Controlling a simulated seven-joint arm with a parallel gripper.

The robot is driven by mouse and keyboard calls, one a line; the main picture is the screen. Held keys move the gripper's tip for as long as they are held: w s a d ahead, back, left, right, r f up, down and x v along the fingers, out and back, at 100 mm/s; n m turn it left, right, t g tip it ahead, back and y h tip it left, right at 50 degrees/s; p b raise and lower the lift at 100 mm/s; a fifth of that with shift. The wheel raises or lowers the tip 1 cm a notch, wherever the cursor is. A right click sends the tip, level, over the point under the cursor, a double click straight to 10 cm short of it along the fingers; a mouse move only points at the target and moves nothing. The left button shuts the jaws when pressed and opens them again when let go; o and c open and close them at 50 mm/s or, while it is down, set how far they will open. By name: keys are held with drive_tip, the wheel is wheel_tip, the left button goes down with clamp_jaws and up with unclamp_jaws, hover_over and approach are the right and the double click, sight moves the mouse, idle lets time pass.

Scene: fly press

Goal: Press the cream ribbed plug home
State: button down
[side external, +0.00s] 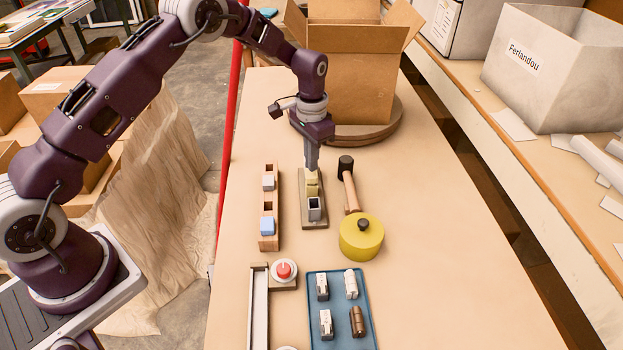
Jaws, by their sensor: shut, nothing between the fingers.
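A whitish ribbed piece (351,283) lies in the blue tray, apart from my gripper.
A wooden rack (269,208) with grey and blue blocks stands left. In front are a red button (284,270) and the blue tray (338,338). A cardboard box (355,85) stands behind.

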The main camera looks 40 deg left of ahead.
drive_tip(key=shift+f, duration=0.4)
drive_tip(key=shift+f, duration=0.75)
idle(0.4)
drive_tip(key=shift+r, duration=0.1)
wheel_tip(320, 180, up, 8)
idle(1.0)
